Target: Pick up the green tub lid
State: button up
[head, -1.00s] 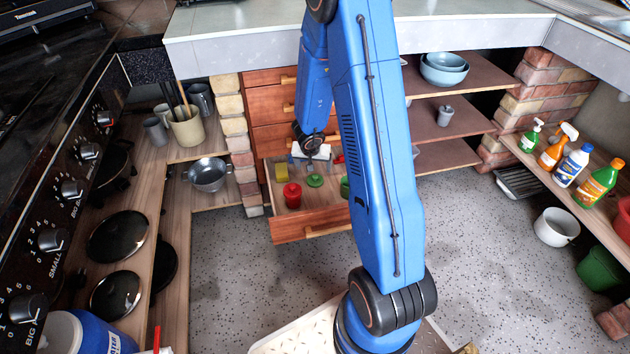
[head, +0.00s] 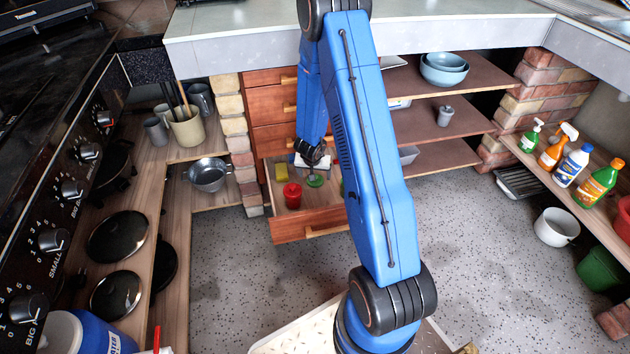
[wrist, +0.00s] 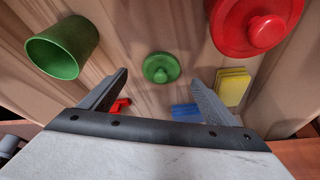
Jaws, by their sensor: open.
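The green tub lid (wrist: 161,68) is a small round disc with a central knob. It lies on the wooden drawer bottom and also shows in the head view (head: 315,180). My gripper (wrist: 162,78) is open, its two fingers apart on either side of the lid in the wrist view. The fingers look short of the lid and nothing is held between them. In the head view my gripper (head: 313,168) is over the open drawer, right by the lid, partly covering the area behind it.
The open drawer (head: 312,226) also holds a red lidded tub (wrist: 256,25), a green cup (wrist: 63,48), a yellow sponge (wrist: 233,86), a blue item (wrist: 187,112) and a small red item (wrist: 119,106). The cup and red tub flank the lid, with bare wood between.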

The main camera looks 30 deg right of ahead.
jog(key=shift+x, duration=2.5)
jog(key=shift+w+a, duration=0.1)
jog(key=shift+w, duration=0.05)
jog(key=c, duration=1.1)
